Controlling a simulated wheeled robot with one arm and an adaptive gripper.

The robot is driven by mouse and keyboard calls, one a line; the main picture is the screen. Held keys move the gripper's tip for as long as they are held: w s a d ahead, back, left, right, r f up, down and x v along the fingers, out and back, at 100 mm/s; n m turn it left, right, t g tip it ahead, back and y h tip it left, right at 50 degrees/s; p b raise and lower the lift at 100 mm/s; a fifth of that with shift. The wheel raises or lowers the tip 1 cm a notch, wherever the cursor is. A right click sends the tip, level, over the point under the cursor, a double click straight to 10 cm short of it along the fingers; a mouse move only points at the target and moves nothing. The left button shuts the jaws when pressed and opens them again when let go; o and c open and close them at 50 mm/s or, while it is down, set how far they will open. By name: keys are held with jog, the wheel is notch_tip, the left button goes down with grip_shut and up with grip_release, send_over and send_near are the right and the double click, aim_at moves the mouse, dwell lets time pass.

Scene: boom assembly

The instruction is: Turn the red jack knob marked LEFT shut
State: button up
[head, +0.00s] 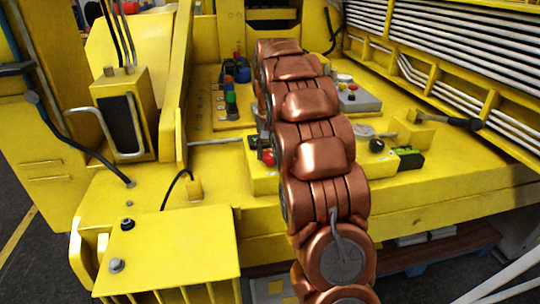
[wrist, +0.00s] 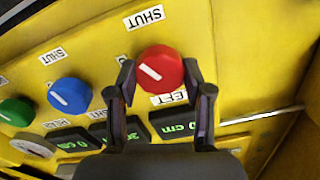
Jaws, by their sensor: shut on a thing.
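The red jack knob (wrist: 160,69) sits on the yellow panel in the wrist view, between the fingertips of my gripper (wrist: 158,82). The fingers are closed on its two sides. A white line on its face slants toward the upper left. A SHUT label (wrist: 145,18) is above it, and a LEFT label (wrist: 170,98) is just below, partly covered by a finger. In the head view, a red knob (head: 268,157) shows beside my copper arm, which hides my gripper there.
A blue knob (wrist: 70,95) and a green knob (wrist: 16,112) stand left of the red one. Dark displays (wrist: 178,124) lie below the knobs. In the head view, several coloured knobs (head: 231,97) and a grey box (head: 357,97) are farther back on the yellow deck.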

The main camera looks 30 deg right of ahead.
aim_at(270, 154)
jog(key=m+b, duration=0.1)
jog(key=m, duration=0.4)
jog(key=shift+f+m, duration=0.1)
jog(key=shift+m, duration=0.2)
dwell(0.4)
jog(key=o, duration=1.2)
jog(key=shift+c, duration=0.2)
jog(key=shift+r, duration=3.85)
